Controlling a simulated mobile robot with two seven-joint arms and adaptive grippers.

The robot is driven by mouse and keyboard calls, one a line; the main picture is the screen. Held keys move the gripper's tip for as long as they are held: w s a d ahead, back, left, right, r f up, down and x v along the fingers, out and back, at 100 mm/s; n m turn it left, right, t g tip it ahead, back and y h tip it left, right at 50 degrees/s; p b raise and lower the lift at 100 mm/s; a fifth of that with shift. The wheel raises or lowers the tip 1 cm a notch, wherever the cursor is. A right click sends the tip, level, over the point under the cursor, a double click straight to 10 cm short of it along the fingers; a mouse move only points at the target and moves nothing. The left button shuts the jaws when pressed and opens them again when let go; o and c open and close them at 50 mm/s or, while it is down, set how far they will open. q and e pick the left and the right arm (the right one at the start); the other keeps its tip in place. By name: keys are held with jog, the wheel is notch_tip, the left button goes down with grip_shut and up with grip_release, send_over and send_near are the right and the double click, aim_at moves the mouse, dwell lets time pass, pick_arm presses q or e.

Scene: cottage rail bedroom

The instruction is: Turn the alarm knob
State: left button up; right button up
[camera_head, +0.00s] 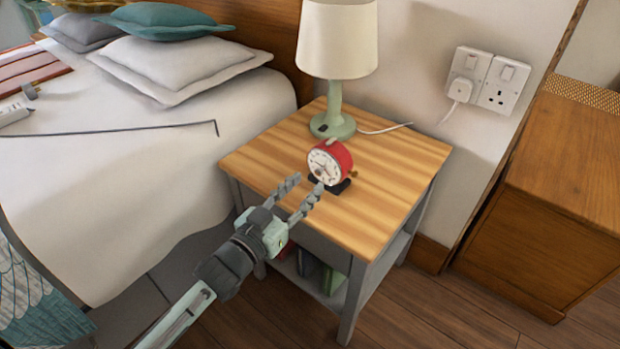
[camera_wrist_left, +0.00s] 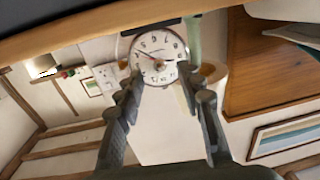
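The red alarm clock (camera_head: 340,155) stands upright on a dark base on the wooden nightstand, its white dial turned towards my left gripper. A small brass-coloured knob (camera_head: 352,175) shows at its right rear side. My left gripper (camera_head: 308,182) is open and empty, its two fingers apart in front of the dial. In the left wrist view the white dial (camera_wrist_left: 158,48) lies beyond and between the fingertips, and brass (camera_wrist_left: 207,69) shows beside it, partly behind a finger. Whether a fingertip touches the clock I cannot tell. My right gripper is in neither view.
The nightstand (camera_head: 395,180) also carries a lamp with a green base (camera_head: 333,124) behind the clock. A bed (camera_head: 130,200) is at the left, wall sockets (camera_head: 486,80) behind, and a wooden cabinet (camera_head: 545,210) at the right. The nightstand's right part is clear.

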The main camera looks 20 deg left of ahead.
aim_at(317, 174)
pick_arm(q)
jog(key=shift+x, duration=1.7)
grip_shut()
